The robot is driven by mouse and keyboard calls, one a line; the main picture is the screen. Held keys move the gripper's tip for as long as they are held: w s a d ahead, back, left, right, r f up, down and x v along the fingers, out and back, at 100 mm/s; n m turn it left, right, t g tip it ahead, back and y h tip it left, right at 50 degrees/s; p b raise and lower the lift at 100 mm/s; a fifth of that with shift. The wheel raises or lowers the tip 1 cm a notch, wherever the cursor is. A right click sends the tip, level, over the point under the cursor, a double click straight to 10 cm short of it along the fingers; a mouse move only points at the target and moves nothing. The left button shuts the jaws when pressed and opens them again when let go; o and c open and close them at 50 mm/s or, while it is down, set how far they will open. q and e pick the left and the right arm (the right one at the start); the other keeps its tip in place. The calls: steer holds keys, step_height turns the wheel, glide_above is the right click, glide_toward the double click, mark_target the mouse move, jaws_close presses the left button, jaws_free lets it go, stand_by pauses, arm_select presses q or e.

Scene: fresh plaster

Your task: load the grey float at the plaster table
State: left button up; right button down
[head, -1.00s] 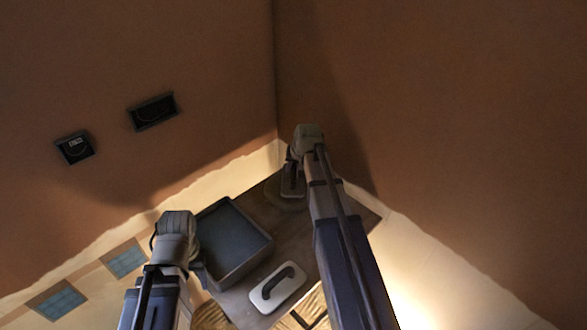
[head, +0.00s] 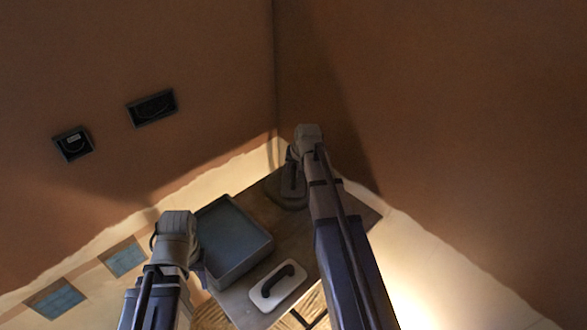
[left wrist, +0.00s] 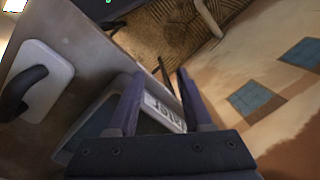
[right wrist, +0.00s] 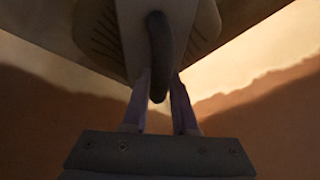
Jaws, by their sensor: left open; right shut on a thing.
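The grey float (head: 291,194) is at the table's back corner. My right gripper (head: 292,170) is shut on its dark handle (right wrist: 159,45), which runs between the fingers in the right wrist view. Whether the float touches the surface below is hard to tell. The plaster table (head: 300,235) is a brown board in the wall corner. My left gripper (left wrist: 160,78) is open and empty. In the head view it is beside the tray's left edge, fingers mostly hidden by the arm.
A blue-grey tray (head: 268,243) stands left of centre; its labelled wall (left wrist: 165,110) shows behind my left fingers. A white float with dark handle (head: 291,291) lies at the table's front. Two dark wall boxes and two blue tile patches are on the left wall.

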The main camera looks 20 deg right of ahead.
steer(key=shift+f+b, duration=0.45)
stand_by(1.3)
step_height(320, 180, up, 7)
steer(key=p, duration=0.7)
stand_by(0.3)
